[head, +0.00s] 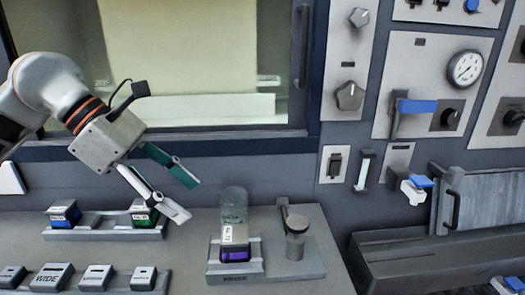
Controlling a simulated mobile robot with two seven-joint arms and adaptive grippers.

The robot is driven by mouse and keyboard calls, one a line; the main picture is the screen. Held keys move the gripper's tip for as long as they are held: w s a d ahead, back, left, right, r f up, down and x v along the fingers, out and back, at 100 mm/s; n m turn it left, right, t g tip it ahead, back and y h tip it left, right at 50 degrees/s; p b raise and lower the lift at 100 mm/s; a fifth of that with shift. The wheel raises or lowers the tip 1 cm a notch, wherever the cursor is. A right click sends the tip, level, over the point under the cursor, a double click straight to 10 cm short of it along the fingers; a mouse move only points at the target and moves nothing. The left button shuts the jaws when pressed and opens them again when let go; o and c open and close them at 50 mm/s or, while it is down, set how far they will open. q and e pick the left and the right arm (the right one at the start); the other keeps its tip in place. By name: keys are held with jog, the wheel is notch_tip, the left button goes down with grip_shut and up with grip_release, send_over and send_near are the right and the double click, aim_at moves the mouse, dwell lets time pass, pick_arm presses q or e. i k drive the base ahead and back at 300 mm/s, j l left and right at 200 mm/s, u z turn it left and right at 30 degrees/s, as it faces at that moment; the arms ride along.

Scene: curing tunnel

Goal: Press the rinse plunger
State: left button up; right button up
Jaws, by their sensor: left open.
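A clear, purple-based cylinder (234,215) stands upright in a small grey holder (222,268) on the counter. The holder's front label is too small to read surely. To its right, a short grey post with a round cap (297,224) and an upright lever stands on a plate; I cannot tell which of these is the rinse plunger. My left gripper (187,200) comes from the upper left, with its two fingers spread apart and nothing between them. Its tips appear left of the cylinder and apart from it. My right gripper is out of view.
A grey rack (92,233) holds blue and green cartridges below the left gripper. A row of labelled keys (52,276) lies at front left. A windowed chamber (180,65) is behind. Knobs, a gauge (465,69) and blue-handled levers fill the right panel, above a grey trough (430,255).

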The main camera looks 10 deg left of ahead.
aim_at(298, 225)
jog(key=k, duration=1)
